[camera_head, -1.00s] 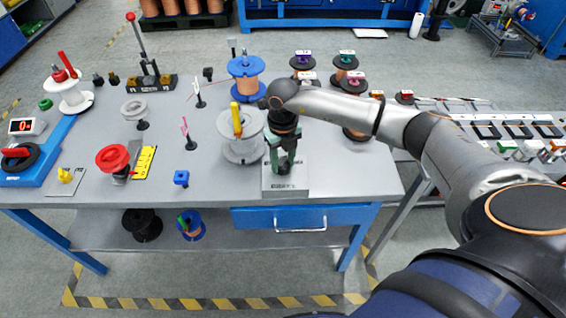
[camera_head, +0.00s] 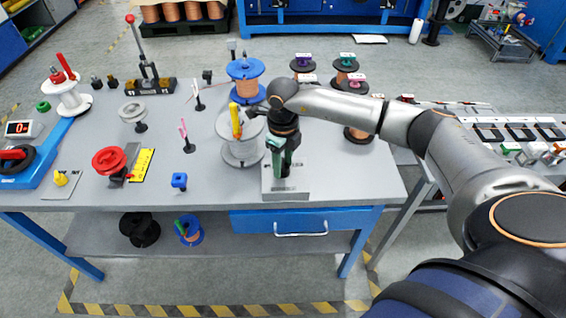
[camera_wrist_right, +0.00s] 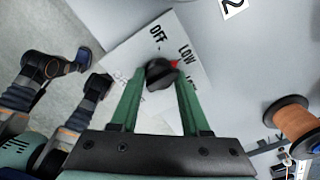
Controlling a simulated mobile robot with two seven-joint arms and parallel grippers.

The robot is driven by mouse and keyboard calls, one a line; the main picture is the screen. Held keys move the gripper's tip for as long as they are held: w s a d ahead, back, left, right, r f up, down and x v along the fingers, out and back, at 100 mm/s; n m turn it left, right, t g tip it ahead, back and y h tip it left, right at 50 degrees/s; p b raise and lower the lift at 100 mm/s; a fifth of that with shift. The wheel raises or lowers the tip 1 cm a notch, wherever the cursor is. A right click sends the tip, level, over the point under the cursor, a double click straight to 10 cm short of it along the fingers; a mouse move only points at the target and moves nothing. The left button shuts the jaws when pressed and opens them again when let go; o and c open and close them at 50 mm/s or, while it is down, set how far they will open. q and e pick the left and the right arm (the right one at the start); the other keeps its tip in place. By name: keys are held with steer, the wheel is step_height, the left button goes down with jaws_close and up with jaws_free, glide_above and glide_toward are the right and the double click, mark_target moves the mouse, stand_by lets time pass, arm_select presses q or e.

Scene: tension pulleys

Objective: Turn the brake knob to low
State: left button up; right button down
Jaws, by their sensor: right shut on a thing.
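The brake knob (camera_wrist_right: 161,73) is black with a red pointer, on a light plate (camera_wrist_right: 125,48) marked OFF, LOW and more labels partly hidden by a finger. The pointer faces right and slightly up in the right wrist view, roughly at the LOW mark. My right gripper (camera_wrist_right: 160,80) has its green fingers on both sides of the knob and is shut on it. In the head view my right gripper (camera_head: 281,170) points down over the plate (camera_head: 288,194) at the table's front edge, hiding the knob. My left gripper does not show.
A grey spool (camera_head: 240,150) with a yellow handle stands just left of my right gripper. Copper spools (camera_head: 357,134) stand behind it to the right. The table between has some free room.

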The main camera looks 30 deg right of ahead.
mark_target(283, 164)
steer(key=shift+c, duration=2)
jaws_free()
step_height(283, 164, up, 13)
steer(key=shift+f, duration=0.2)
